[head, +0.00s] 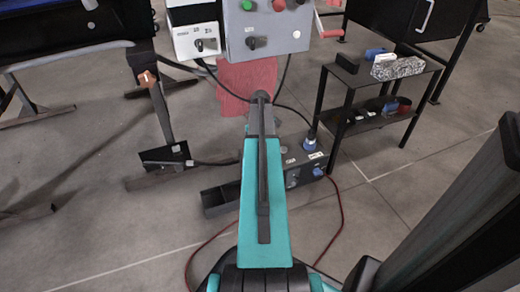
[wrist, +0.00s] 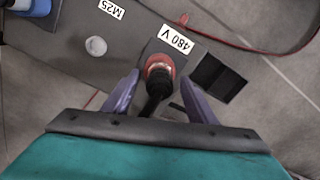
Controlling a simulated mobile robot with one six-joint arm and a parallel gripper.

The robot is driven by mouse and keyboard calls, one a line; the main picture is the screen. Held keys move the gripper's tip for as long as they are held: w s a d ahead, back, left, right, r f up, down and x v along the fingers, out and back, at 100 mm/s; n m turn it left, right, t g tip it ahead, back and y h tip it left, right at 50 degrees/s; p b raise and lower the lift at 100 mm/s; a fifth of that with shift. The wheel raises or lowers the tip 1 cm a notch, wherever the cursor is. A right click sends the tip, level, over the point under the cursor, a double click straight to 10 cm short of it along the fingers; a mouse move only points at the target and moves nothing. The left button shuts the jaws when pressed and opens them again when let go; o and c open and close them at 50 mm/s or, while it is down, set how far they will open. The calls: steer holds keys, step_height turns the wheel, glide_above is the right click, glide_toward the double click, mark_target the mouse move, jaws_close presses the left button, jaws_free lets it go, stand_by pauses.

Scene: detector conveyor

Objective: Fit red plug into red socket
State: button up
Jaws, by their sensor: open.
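In the wrist view, a plug with a red collar and black body (wrist: 158,90) stands at the red socket's place beside the "480 V" label on a dark box (wrist: 60,60). The red ring (wrist: 158,66) shows at its far end; I cannot tell where plug ends and socket begins, or whether it is fully seated. My gripper (wrist: 162,80) is open, with one purple finger on each side of the plug and visible gaps to both. In the head view my arm hides the gripper and red plug; the box (head: 318,157) shows at its right.
A blue connector (wrist: 32,7) and an "M25" label lie at upper left of the wrist view. A red cable (head: 341,205) runs over the floor. A grey control box (head: 265,40) stands ahead, and a black shelf (head: 380,105) at right. Open floor lies further right.

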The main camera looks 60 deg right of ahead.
step_height(320, 180, up, 10)
steer(key=p, duration=0.4)
steer(key=shift+f, duration=0.1)
stand_by(0.6)
steer(key=w+a+f+g, duration=0.1)
steer(key=w+a+f, duration=0.1)
steer(key=a+f, duration=0.7)
steer(key=w+a+f+n+y, duration=0.1)
steer(key=w+a+f, duration=0.3)
steer(key=a, duration=0.9)
steer(key=w+a+f+g, duration=0.1)
steer(key=a+f, duration=0.7)
steer(key=a, duration=0.3)
steer(key=s+a+f+g, duration=0.1)
steer(key=s+a+f, duration=0.2)
steer(key=s+a, duration=0.2)
steer(key=s+a+f+n+g, duration=0.1)
steer(key=s+a+f, duration=0.3)
steer(key=a, duration=0.8)
steer(key=s+a+f+h, duration=0.1)
steer(key=s+a+f, duration=0.3)
steer(key=s+a, duration=0.4)
steer(key=shift+s+a+f+n+g, duration=0.2)
steer(key=shift+a+f+n+g, duration=0.05)
steer(key=shift+a+n+g, duration=0.2)
steer(key=shift+r, duration=0.15)
